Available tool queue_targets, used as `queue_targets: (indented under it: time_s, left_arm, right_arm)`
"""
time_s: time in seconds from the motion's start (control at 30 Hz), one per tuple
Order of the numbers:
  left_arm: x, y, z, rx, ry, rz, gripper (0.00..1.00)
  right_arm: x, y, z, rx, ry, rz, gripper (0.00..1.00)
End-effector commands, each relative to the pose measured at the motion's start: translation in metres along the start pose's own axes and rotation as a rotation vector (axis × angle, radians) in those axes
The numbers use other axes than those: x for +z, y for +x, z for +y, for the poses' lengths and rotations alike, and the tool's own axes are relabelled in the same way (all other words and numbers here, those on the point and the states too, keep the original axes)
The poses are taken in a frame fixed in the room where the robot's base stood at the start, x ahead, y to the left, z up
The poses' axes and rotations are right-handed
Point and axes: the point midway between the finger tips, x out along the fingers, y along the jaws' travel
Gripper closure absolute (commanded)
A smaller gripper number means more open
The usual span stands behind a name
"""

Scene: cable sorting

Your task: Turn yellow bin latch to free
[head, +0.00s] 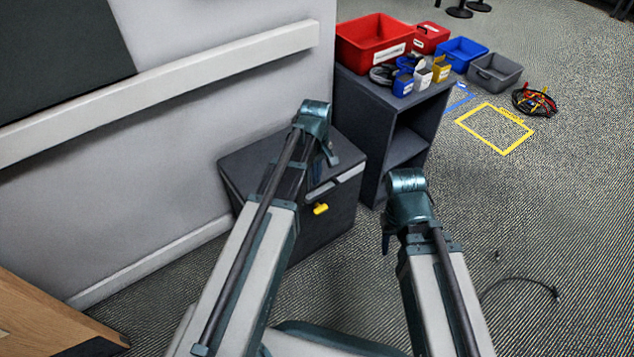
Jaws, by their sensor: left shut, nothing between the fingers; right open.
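The yellow latch (320,209) is a small bright piece on the front face of a dark grey lidded bin (330,228), just under its lid edge. The bin stands on the floor against the wall. My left gripper (328,158) is in front of and above the bin's lid, shut and empty, apart from the latch in the picture. My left arm covers part of the bin's front. My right gripper (387,243) is open and empty, to the right of the bin. The fingertips of both grippers are hard to make out.
A dark shelf unit (380,105) stands right of the bin, with a red bin (375,42) and small boxes on top. Blue and grey bins, a cable bundle (534,101) and a yellow floor outline (484,138) lie beyond. A loose cable (520,279) lies on open floor at right.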

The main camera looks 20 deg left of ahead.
Motion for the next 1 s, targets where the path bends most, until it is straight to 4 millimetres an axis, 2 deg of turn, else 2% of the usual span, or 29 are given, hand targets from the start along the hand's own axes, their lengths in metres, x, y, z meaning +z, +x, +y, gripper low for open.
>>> queue_targets:
  time_s: [0.8, 1.0]
  left_arm:
    - [0.000, 0.113, 0.000, 0.000, 0.002, 0.000, 1.00]
    - [0.000, 0.130, 0.000, 0.000, 0.002, 0.000, 1.00]
  right_arm:
    - [-0.007, 0.112, -0.012, -0.004, 0.011, 0.003, 0.50]
    - [-0.008, 0.129, -0.014, -0.004, 0.012, 0.004, 0.50]
